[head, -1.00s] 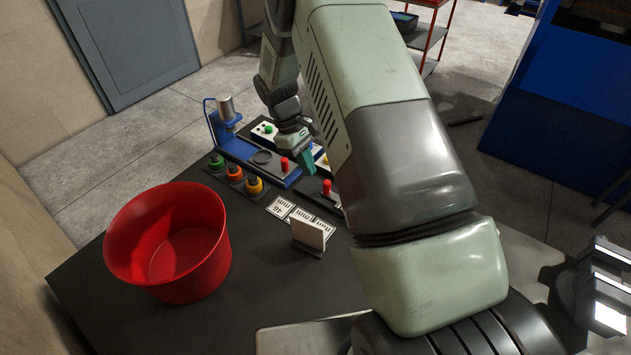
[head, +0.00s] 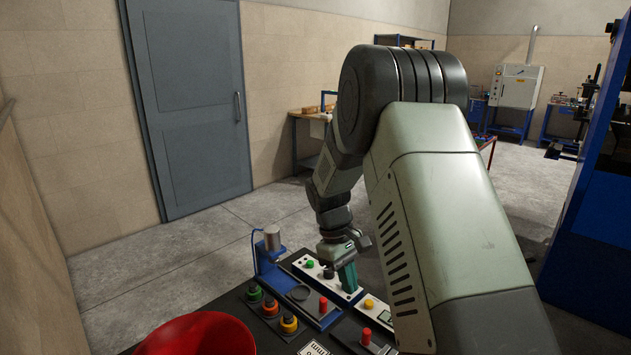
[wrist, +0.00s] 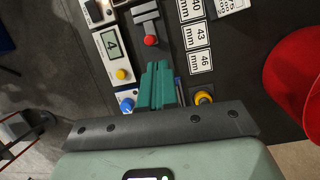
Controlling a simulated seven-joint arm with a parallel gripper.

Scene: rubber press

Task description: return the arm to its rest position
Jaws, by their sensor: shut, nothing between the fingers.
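My gripper (head: 348,278) has green fingers and points down over the control panels on the bench. In the wrist view its fingers (wrist: 158,84) are together with nothing between them. In the head view it hangs in front of the white button panel (head: 312,268), right of the blue press stand (head: 268,256). A red-topped knob (head: 323,304) is just left of and below it. In the wrist view a red knob (wrist: 151,40) lies beyond the fingertips. I see no contact, though the exact gap is hard to judge.
A red bin (head: 197,336) stands at the lower left; it also shows in the wrist view (wrist: 291,75). Number cards (wrist: 199,36) lie on the dark bench. A grey door (head: 195,110) is behind, with open floor before it.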

